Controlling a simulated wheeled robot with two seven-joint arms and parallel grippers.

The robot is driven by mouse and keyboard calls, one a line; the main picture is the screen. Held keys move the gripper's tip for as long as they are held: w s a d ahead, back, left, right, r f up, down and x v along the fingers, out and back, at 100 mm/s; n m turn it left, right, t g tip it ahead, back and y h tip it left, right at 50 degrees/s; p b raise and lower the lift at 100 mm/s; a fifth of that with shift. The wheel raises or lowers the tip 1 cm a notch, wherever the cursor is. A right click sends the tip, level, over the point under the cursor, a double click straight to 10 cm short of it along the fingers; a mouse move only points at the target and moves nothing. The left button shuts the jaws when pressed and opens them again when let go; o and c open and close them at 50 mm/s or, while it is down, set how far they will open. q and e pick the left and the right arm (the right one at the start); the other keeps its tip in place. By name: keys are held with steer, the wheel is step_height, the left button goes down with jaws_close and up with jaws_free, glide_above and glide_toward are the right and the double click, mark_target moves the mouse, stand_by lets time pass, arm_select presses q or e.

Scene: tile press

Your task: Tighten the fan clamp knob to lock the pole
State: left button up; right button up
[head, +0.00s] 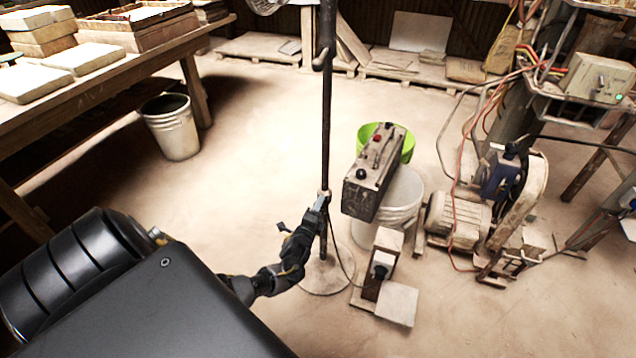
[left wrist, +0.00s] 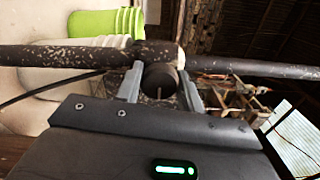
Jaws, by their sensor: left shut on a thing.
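The fan pole (head: 327,110) stands upright on a round base (head: 326,277), dark and speckled; its top leaves the frame. In the left wrist view the pole (left wrist: 70,56) runs sideways across the picture, with the clamp collar (left wrist: 160,50) in the middle. My left gripper (left wrist: 160,86) is shut on the dark round clamp knob (left wrist: 160,77), one grey finger on each side. My right gripper does not show.
A control box (head: 372,180), a white bucket (head: 402,195) and a green bucket (head: 408,145) stand right of the pole. A pedal-like unit (head: 397,304) lies near its base. A motor machine (head: 457,215) stands farther right.

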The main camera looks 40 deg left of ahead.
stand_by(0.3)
arm_select(q)
steer(key=o, duration=1)
steer(key=p+v, duration=0.2)
steer(key=v, duration=0.8)
steer(key=shift+s+d, duration=0.2)
steer(key=shift+s, duration=0.15)
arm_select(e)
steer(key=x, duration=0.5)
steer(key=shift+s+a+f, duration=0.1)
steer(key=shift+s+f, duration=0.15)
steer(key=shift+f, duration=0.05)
